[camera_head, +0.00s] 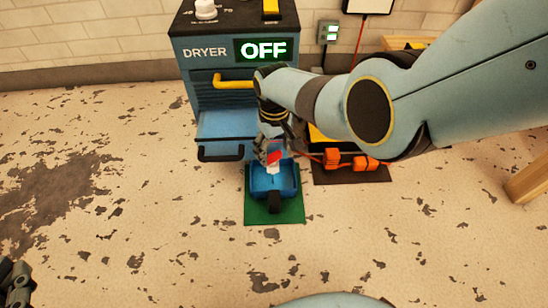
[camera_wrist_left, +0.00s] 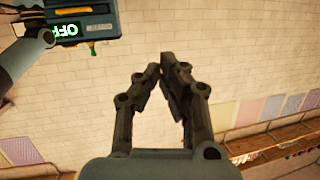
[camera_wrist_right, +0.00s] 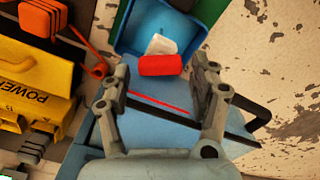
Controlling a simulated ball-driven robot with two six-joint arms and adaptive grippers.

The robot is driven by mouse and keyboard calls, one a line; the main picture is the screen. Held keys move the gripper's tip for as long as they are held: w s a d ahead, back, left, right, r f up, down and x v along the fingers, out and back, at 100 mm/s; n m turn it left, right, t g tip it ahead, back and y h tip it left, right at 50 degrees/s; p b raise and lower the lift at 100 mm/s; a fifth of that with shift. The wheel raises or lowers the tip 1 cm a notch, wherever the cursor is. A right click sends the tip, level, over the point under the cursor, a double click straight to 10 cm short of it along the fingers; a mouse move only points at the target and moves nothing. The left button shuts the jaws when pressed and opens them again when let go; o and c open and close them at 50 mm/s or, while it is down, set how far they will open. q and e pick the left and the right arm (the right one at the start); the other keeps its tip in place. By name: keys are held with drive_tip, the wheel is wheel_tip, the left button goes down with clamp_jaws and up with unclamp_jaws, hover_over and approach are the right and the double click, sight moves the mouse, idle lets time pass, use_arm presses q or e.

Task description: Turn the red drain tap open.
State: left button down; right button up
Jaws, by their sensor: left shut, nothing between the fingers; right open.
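The red drain tap (camera_head: 274,157) shows low at the front of the blue dryer (camera_head: 205,122). In the right wrist view the red tap (camera_wrist_right: 163,65) is a short bar in front of a white piece (camera_wrist_right: 160,44). My right gripper (camera_head: 268,148) reaches down over it, partly hiding it in the head view. In the right wrist view its open fingers (camera_wrist_right: 164,70) stand either side of the red bar; I cannot tell whether they touch it. My left gripper (camera_head: 16,282) is shut and empty at the lower left, far from the dryer; its fingers show in the left wrist view (camera_wrist_left: 163,65).
A blue tray (camera_head: 260,187) stands on a green mat (camera_head: 288,213) below the tap. A black handle (camera_head: 220,155) and a yellow handle (camera_head: 232,83) stick out from the dryer. The display (camera_head: 263,49) reads OFF.

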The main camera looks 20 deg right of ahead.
sight(273, 159)
wheel_tip(273, 159, down, 3)
drive_tip(key=shift+r+b, duration=0.2)
drive_tip(key=shift+b, duration=0.55)
use_arm(q)
drive_tip(key=w+r+t+h, duration=0.1)
drive_tip(key=w+r+t, duration=0.1)
drive_tip(key=r, duration=0.4)
drive_tip(key=w+d+r+m+t+h, duration=0.1)
drive_tip(key=w+r+t, duration=0.2)
drive_tip(key=r, duration=0.3)
drive_tip(key=shift+w+d+t, duration=0.15)
drive_tip(key=shift+w+t, duration=0.1)
drive_tip(key=shift+t, duration=0.15)
drive_tip(key=shift+r, duration=0.1)
use_arm(e)
drive_tip(key=c, duration=0.9)
drive_tip(key=shift+n, duration=0.7)
drive_tip(key=o, duration=0.8)
use_arm(q)
drive_tip(key=shift+s+f+g+y, duration=0.15)
drive_tip(key=shift+f+g, duration=0.1)
drive_tip(key=shift+f, duration=0.25)
drive_tip(key=shift+s+f+g+y, duration=0.15)
drive_tip(key=shift+f+g, duration=0.1)
drive_tip(key=shift+f, duration=0.25)
use_arm(e)
drive_tip(key=shift+o, duration=0.5)
